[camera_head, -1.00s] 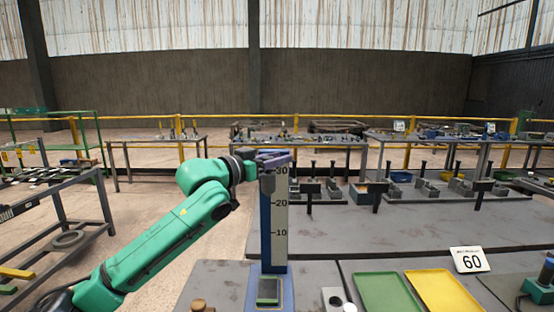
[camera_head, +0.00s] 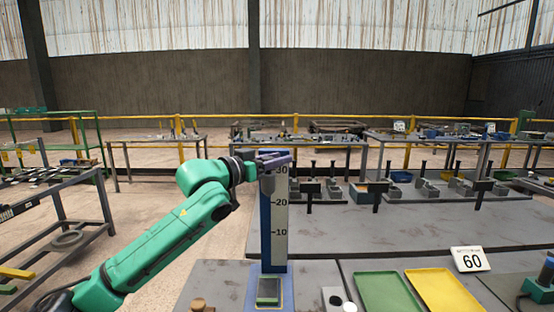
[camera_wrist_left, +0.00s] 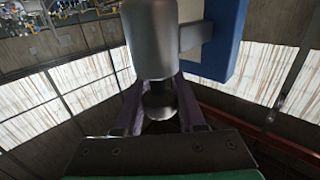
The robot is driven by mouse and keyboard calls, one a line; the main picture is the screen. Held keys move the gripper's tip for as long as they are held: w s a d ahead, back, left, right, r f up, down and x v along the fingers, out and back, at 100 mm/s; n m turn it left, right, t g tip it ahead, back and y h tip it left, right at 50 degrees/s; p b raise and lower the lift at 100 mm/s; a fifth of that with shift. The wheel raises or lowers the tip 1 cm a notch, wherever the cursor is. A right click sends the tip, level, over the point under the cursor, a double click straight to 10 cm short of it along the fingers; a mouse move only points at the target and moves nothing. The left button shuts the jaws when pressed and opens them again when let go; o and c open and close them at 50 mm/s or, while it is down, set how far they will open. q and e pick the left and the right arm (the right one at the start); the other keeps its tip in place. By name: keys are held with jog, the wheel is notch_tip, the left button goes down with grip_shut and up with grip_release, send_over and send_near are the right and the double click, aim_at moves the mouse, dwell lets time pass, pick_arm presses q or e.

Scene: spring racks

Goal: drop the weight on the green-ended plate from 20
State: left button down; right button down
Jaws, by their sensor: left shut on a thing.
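A grey cylindrical weight (camera_wrist_left: 150,40) hangs by its dark knob (camera_wrist_left: 160,102) between the purple fingers of my left gripper, which is shut on it. In the head view my left gripper (camera_head: 274,161) is at the top of the blue post with a white scale (camera_head: 280,218) marked 10, 20 and 30. The weight (camera_head: 267,184) hangs in front of the scale, a little below the 30 mark. The green-ended plate (camera_head: 268,289) lies at the foot of the post, below the weight. My right gripper is not in view.
A green tray (camera_head: 385,292) and a yellow tray (camera_head: 440,290) lie to the right, with a sign reading 60 (camera_head: 470,260) behind. Several dark-posted stands line the table further back.

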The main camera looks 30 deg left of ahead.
pick_arm(q)
notch_tip(320, 180, down, 10)
jog(key=b, duration=0.6)
jog(key=shift+r, duration=0.25)
jog(key=c, duration=0.5)
grip_release()
